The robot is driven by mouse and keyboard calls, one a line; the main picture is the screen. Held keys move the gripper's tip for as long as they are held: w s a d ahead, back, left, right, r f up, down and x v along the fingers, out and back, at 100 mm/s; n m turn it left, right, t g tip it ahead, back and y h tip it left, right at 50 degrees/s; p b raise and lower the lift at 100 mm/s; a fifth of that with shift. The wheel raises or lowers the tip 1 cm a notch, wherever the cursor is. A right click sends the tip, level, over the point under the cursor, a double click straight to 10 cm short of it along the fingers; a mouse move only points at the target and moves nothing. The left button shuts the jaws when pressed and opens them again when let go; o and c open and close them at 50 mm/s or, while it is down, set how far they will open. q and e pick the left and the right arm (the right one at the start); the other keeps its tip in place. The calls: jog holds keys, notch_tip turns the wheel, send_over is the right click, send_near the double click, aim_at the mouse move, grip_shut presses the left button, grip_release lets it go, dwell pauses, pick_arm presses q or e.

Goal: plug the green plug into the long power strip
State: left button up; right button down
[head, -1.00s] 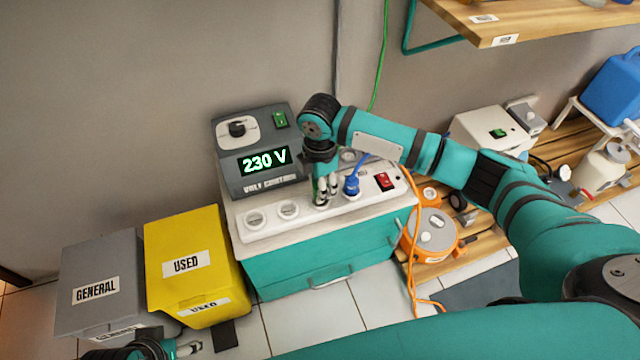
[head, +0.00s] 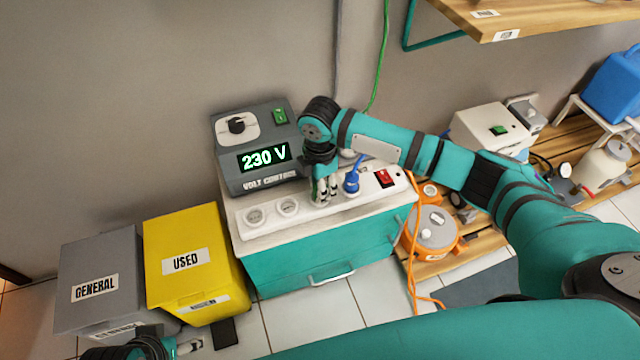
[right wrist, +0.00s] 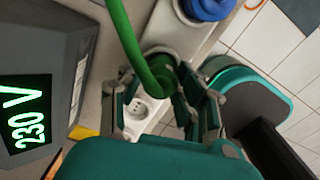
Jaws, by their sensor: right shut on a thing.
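The long white power strip (head: 268,227) lies along the front top of the teal cabinet. A blue plug (head: 353,183) sits in it, left of its red switch (head: 384,177). My right gripper (head: 323,198) points down at the strip just left of the blue plug. It is shut on the green plug (right wrist: 160,74), whose thick green cable (right wrist: 128,38) arches up in the right wrist view. The plug is at the strip, but its lower end is hidden, so I cannot tell how deep it sits. My left gripper (head: 190,346) shows only partly at the bottom left.
Two empty sockets (head: 288,207) are at the strip's left. A voltage unit (head: 253,145) reading 230 V stands close behind. Yellow (head: 190,258) and grey (head: 98,280) bins stand left. An orange cable reel (head: 432,230) is at right, below a wooden shelf (head: 530,18).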

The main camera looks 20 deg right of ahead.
jog(key=shift+f, duration=0.1)
jog(key=c, duration=0.9)
grip_release()
jog(key=shift+o, duration=0.2)
